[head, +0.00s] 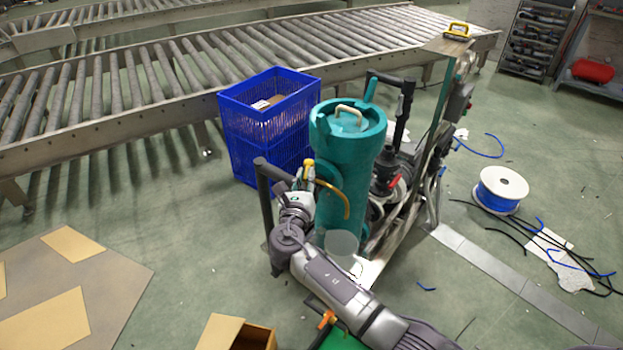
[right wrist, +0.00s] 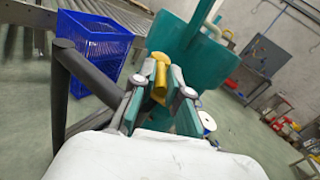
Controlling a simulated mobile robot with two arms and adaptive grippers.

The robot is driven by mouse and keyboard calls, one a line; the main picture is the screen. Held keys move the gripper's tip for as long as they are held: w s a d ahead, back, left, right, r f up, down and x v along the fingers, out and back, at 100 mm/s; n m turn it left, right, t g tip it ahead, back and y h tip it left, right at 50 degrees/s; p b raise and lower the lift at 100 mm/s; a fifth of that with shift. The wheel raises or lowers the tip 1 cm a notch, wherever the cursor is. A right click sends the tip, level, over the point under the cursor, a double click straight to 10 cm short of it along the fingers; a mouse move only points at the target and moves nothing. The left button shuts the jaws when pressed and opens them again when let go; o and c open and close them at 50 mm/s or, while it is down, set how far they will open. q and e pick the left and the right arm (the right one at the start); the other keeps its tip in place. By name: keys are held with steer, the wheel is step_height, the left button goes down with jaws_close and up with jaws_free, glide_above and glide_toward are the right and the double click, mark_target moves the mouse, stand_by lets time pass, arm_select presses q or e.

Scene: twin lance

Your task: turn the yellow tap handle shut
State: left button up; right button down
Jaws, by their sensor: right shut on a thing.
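The yellow tap handle (right wrist: 160,82) stands between the fingers of my right gripper (right wrist: 159,95) in the right wrist view. The right gripper is shut on it. In the head view the yellow handle (head: 308,168) shows at the left side of the teal cylinder (head: 340,200), and my right gripper (head: 304,182) is against it from the front left. A curved yellow-orange spout or hose (head: 340,192) runs down the cylinder's side. The exact turn of the handle is hard to tell. My left gripper is not in view.
A dark upright post (head: 264,190) stands left of the gripper, also close by in the wrist view (right wrist: 75,85). A blue crate (head: 240,150) is behind it, before the roller conveyor (head: 120,110). A cable spool (head: 499,190) and loose cables lie at right.

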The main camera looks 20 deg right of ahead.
steer(key=shift+w+a+m+g+h+b, duration=0.2)
steer(key=shift+a+m+g+h+b, duration=0.1)
steer(key=shift+m+g+h+b, duration=0.5)
steer(key=shift+w+a+m+g+h+b, duration=0.2)
steer(key=shift+m+g+h+b, duration=0.3)
steer(key=shift+h, duration=0.5)
steer(key=shift+w+a+m+g+h+b, duration=0.15)
steer(key=shift+a+m+g+h+b, duration=0.3)
steer(key=shift+m+h, duration=0.35)
steer(key=shift+d, duration=0.1)
steer(key=c, duration=1.2)
jaws_free()
steer(key=shift+w, duration=0.1)
step_height(320, 180, up, 10)
